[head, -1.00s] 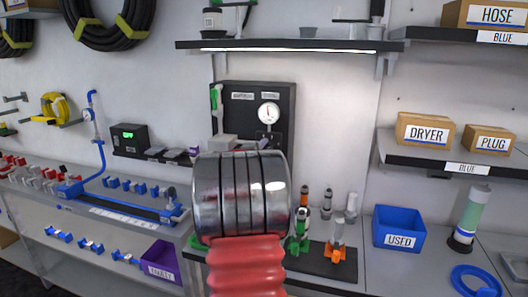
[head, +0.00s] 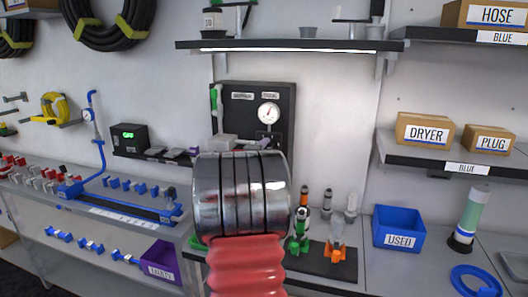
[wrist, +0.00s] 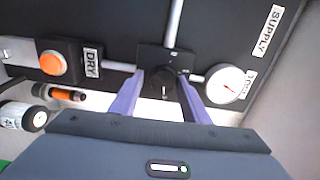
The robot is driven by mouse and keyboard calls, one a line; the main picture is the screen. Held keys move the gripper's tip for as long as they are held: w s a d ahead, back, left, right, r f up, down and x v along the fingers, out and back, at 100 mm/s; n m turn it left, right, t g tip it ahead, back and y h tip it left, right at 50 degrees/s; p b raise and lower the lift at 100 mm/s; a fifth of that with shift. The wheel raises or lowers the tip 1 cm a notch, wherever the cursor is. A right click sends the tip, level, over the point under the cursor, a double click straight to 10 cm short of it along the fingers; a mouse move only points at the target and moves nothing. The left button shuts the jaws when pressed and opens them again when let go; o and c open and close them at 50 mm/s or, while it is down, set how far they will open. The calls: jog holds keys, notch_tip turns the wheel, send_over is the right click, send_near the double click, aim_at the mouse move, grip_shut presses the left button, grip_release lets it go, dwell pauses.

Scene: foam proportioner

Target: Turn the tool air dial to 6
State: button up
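The dark tool air dial (wrist: 166,86) sits on a small black block in the middle of the wrist view, with a pale mark on its face. My gripper (wrist: 160,80) has one purple finger on each side of the dial; a small gap seems to show at the left finger. The number the dial points to is not readable. A round white gauge (wrist: 226,84) labelled TOOL, with a red needle, is just right of the dial. In the head view the gauge (head: 269,114) shows on the black panel (head: 285,95), while my arm hides most of the dial area.
In the wrist view an orange button (wrist: 53,63) beside a DRY label is at left, with a white cylinder (wrist: 22,117) below it. In the head view, tools on a black mat (head: 330,265) and a blue USED bin (head: 398,228) stand right of my arm.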

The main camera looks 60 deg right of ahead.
jog(key=shift+o, duration=0.9)
jog(key=shift+r, duration=0.15)
jog(key=s+a, duration=0.2)
jog(key=a, duration=1.1)
jog(key=shift+a, duration=0.3)
